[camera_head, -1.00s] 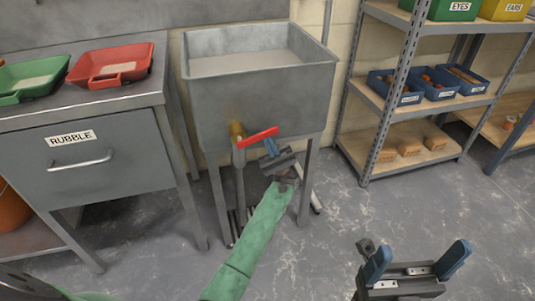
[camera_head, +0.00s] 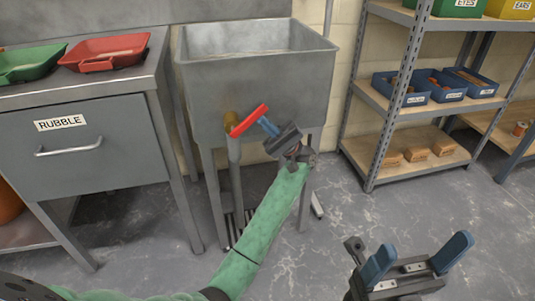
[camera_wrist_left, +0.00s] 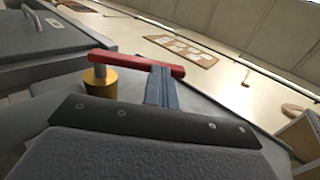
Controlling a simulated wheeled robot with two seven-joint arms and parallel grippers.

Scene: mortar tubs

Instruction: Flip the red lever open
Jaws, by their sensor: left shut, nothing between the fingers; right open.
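The red lever (camera_head: 249,121) sits at the brass valve (camera_head: 230,123) on the front of the grey metal tub (camera_head: 255,92). In the head view it slants up to the right. My left gripper (camera_head: 266,123) is shut and empty, its blue fingers at the underside of the lever near its free end. In the left wrist view the red lever (camera_wrist_left: 137,62) runs across above the brass valve (camera_wrist_left: 100,82), and the blue fingers (camera_wrist_left: 160,85) meet it, apparently touching. My right gripper (camera_head: 418,254) is open and empty at the lower right, away from the tub.
A grey cabinet with a drawer marked RUBBLE (camera_head: 62,123) stands left of the tub, with a red tray (camera_head: 105,52) and a green tray (camera_head: 30,66) on top. A shelf rack (camera_head: 391,95) with blue bins (camera_head: 439,86) stands right.

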